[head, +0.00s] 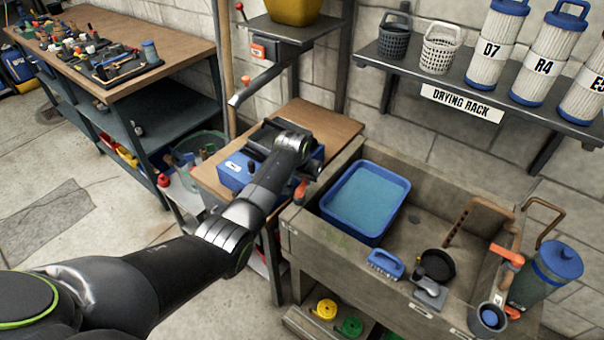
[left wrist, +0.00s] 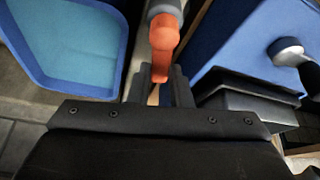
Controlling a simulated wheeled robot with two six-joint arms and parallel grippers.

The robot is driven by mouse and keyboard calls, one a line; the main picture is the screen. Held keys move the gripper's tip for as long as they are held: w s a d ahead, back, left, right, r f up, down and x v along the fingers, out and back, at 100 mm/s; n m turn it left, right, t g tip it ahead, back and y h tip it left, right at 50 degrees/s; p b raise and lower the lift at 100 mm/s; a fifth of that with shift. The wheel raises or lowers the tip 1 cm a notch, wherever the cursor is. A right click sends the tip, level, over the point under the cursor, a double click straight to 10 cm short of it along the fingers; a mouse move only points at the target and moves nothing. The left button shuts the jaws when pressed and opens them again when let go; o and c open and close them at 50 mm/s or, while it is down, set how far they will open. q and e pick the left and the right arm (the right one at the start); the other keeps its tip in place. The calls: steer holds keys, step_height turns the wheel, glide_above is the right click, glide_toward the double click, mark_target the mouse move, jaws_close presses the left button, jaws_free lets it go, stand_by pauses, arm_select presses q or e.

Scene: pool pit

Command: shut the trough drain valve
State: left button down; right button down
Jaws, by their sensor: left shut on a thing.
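An orange handle (left wrist: 163,45) on a grey rod or pipe fills the upper middle of the left wrist view. In the head view an orange part (head: 301,190) shows outside the left wall of the stone trough (head: 335,228), partly hidden by my arm. My left gripper (left wrist: 164,88) is shut on the handle's end, one dark finger on each side. In the head view my left arm reaches over to this spot, and the fingers are mostly hidden. Another orange lever (head: 507,255) sits at the trough's right end by a brown pipe. My right gripper is not in view.
A blue box (head: 235,172) stands close left of the gripper. A drying rack shelf (head: 400,68) hangs above. A green canister (head: 540,280) stands right.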

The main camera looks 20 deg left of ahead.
arm_select(q)
steer(key=shift+d+m+h+p, duration=0.2)
steer(key=shift+m+h, duration=0.1)
steer(key=shift+m, duration=0.4)
steer(key=shift+d+m+h+p, duration=0.2)
steer(key=shift+m+h, duration=0.1)
steer(key=shift+m, duration=0.4)
steer(key=c, duration=1.3)
jaws_free()
steer(key=shift+s+r, duration=0.1)
steer(key=v, duration=1.7)
steer(key=shift+r, duration=0.15)
